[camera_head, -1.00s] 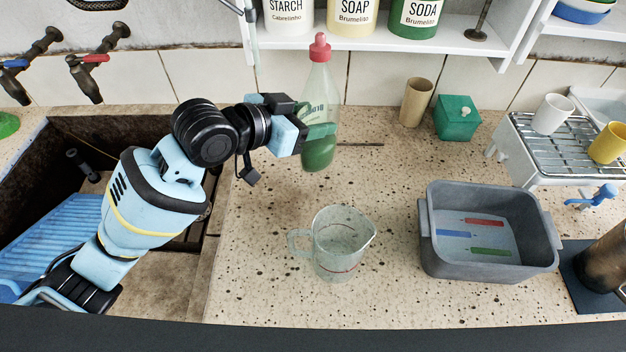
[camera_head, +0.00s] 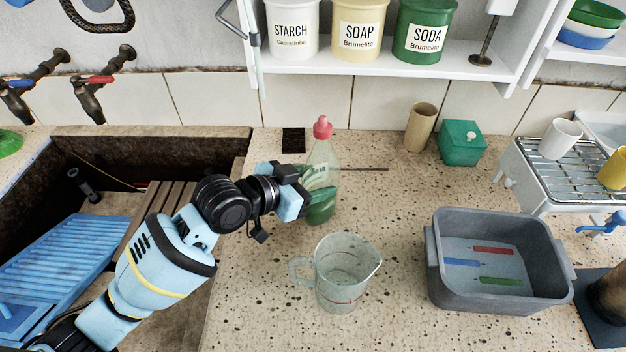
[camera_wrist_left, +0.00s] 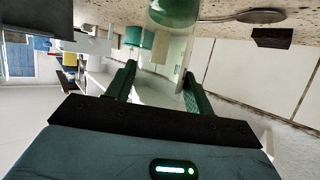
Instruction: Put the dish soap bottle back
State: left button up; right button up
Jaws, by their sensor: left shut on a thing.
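The dish soap bottle (camera_head: 320,160) is clear with green liquid and a red cap. It stands about upright behind the measuring jug. My left gripper (camera_head: 316,196) comes in from the left and is shut around the bottle's lower body. In the left wrist view the bottle (camera_wrist_left: 165,60) lies between the two green-padded fingers (camera_wrist_left: 160,90). I cannot tell whether its base touches the counter. My right gripper is in neither view.
A clear measuring jug (camera_head: 345,275) stands just in front of the bottle. A grey tub (camera_head: 495,265) is at right; the sink is at left. A jar shelf (camera_head: 400,62) overhangs the back.

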pick_arm(q)
jog(key=shift+f, duration=0.1)
jog(key=o, duration=1.2)
jog(key=shift+s+a+r, duration=0.1)
jog(key=shift+r, duration=0.15)
jog(key=v, duration=1.1)
jog(key=shift+s+a+r, duration=0.1)
jog(key=shift+s+a, duration=0.15)
